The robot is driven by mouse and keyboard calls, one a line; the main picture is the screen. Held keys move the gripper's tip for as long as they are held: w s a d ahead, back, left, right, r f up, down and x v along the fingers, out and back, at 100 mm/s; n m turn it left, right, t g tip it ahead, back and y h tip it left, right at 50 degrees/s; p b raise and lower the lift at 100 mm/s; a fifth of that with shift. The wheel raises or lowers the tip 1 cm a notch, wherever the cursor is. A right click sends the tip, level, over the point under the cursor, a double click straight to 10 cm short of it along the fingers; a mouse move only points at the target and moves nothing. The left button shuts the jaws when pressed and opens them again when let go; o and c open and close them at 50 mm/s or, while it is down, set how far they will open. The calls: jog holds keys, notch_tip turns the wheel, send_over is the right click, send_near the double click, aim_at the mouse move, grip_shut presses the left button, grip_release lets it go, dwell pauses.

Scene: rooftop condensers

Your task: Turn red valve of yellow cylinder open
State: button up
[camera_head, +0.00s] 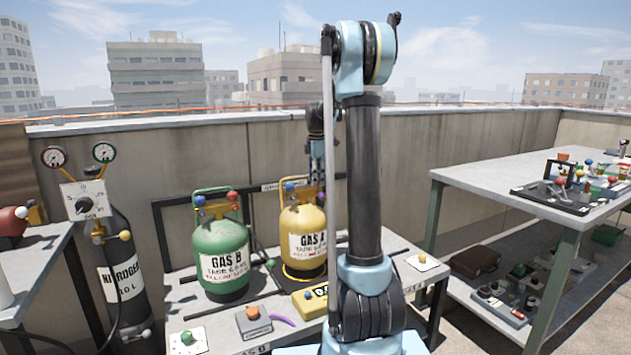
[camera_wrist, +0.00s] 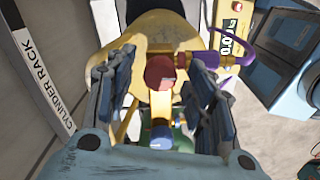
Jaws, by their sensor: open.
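The yellow cylinder (camera_head: 303,222), labelled GAS A, stands upright on the bench behind my arm. Its red valve (camera_head: 320,198) and blue valve (camera_head: 290,187) show at its top. In the wrist view the red valve (camera_wrist: 159,72) lies between the two fingers of my open gripper (camera_wrist: 161,77), over the yellow cylinder top (camera_wrist: 146,38). There is a visible gap on each side of the knob. The blue valve (camera_wrist: 161,135) is lower in that view, nearer the palm. In the head view my gripper (camera_head: 318,175) is above the cylinder, partly hidden by my arm.
The green cylinder (camera_head: 221,255), labelled GAS B, stands just left. A purple hose (camera_wrist: 240,58) and a yellow meter (camera_wrist: 235,22) are close by in the wrist view. The cylinder rack (camera_wrist: 40,75) runs along the left. A second table (camera_head: 480,172) is at right.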

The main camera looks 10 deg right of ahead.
notch_tip(320, 180, up, 12)
dwell(0.6)
jog(key=shift+f, duration=0.1)
jog(key=s+f+m, duration=0.3)
jog(key=s, duration=0.6)
jog(key=s+f+m+t, duration=0.15)
jog(key=s+m, duration=0.25)
jog(key=s, duration=0.5)
jog(key=s+f+m, duration=0.3)
jog(key=s+f, duration=0.1)
jog(key=s, duration=0.4)
jog(key=s+f+m, duration=0.8)
jog(key=s+f, duration=0.9)
jog(key=s, duration=0.1)
jog(key=shift+t, duration=0.35)
jog(key=shift+f, duration=0.1)
jog(key=shift+w+f, duration=0.2)
jog(key=shift+w, duration=0.2)
